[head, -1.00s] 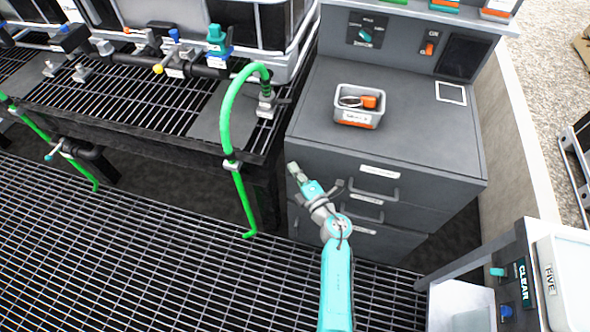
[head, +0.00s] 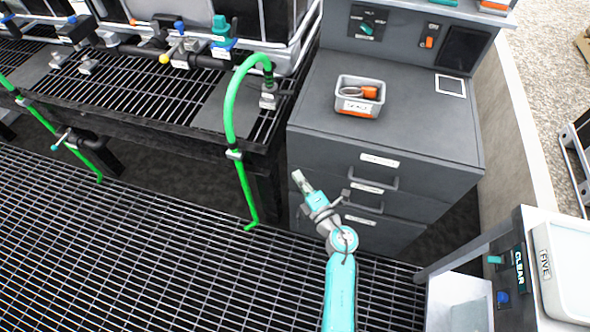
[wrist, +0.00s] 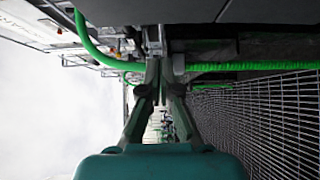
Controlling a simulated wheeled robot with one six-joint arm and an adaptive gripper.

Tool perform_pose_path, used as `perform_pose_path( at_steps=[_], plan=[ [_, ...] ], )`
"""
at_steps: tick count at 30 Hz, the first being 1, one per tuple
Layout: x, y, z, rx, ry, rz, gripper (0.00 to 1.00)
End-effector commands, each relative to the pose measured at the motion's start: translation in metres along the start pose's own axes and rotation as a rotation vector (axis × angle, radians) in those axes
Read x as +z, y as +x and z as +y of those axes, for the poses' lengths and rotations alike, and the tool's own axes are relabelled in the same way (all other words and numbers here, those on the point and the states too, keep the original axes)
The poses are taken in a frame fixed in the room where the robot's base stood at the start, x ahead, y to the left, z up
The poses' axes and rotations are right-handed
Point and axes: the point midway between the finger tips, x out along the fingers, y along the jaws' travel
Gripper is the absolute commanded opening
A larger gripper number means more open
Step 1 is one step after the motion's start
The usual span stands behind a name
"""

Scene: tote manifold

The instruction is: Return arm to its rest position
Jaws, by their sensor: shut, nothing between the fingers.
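My gripper (head: 300,180) is at the end of my teal arm, low in front of the grey drawer cabinet (head: 385,165) and right of the green hose (head: 236,130). In the wrist view its dark fingers (wrist: 163,98) meet, shut with nothing between them. The green hose also shows in the wrist view (wrist: 95,45), beyond the fingers. In the head view a gap shows between the gripper and the hose.
A small bin (head: 360,96) holding an orange-handled item stands on the cabinet top. A grated bench (head: 150,105) with valves and tanks is at upper left. A white-topped unit with a CLEAR label (head: 520,270) stands at lower right. Grated floor (head: 130,250) is open at left.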

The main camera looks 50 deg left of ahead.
Motion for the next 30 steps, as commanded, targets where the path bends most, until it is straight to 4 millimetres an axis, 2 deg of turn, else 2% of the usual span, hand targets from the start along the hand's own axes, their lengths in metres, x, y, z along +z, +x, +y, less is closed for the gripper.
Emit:
perform_pose_path(
  at_steps=[3, 9, 24, 26, 29, 30],
  plan=[
    [0.001, -0.021, -0.001, -0.001, 0.001, -0.003, 0.0],
    [0.0, -0.049, -0.001, -0.001, 0.001, -0.001, 0.0],
    [-0.001, -0.066, -0.002, 0.003, 0.013, -0.01, 0.0],
    [0.0, -0.076, -0.003, 0.012, 0.033, -0.027, 0.0],
    [0.001, -0.107, -0.007, 0.039, 0.096, -0.084, 0.0],
    [0.001, -0.123, -0.008, 0.054, 0.13, -0.112, 0.0]
  ],
)
